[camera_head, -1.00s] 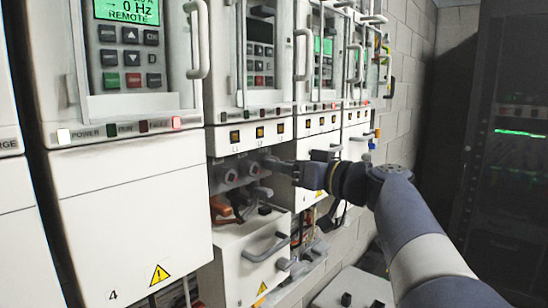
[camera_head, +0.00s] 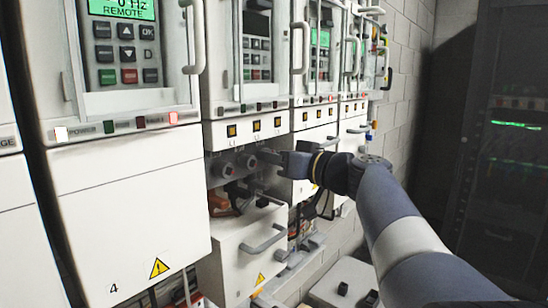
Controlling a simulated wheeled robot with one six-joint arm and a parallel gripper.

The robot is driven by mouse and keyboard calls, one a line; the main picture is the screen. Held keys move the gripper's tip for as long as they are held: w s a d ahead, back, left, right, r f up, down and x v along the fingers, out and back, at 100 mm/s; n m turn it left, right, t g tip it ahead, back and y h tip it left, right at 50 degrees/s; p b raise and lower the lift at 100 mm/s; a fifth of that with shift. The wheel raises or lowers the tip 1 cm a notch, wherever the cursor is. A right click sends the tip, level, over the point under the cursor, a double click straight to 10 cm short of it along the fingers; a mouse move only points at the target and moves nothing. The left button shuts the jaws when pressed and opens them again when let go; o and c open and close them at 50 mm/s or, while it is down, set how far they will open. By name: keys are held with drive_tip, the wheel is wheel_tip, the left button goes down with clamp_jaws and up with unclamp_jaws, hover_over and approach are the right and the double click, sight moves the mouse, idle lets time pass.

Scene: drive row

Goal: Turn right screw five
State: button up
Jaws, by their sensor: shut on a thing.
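Drive five's terminal recess shows in the head view, above its lowered white front cover (camera_head: 243,242). Round grey screw heads sit in a row there: a left one (camera_head: 223,169) and a middle one (camera_head: 246,162). The right screw is mostly hidden behind my gripper (camera_head: 265,157). My gripper reaches in from the right with its fingertips at the right end of the row. It is shut on the right screw, as far as the picture lets me tell.
Drive four (camera_head: 128,225) stands left with its cover closed. Dark and orange cables (camera_head: 220,203) hang below the screws. The lowered cover has a protruding handle (camera_head: 264,241). A grey box (camera_head: 340,284) lies on the floor at lower right. A dark rack (camera_head: 500,150) stands at far right.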

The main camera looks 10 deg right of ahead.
drive_tip(key=shift+c, duration=1)
drive_tip(key=shift+m, duration=0.3)
drive_tip(key=m+p, duration=0.1)
drive_tip(key=m, duration=2)
drive_tip(key=shift+m+p, duration=0.3)
drive_tip(key=shift+p, duration=0.1)
drive_tip(key=shift+f, duration=0.1)
drive_tip(key=o, duration=1)
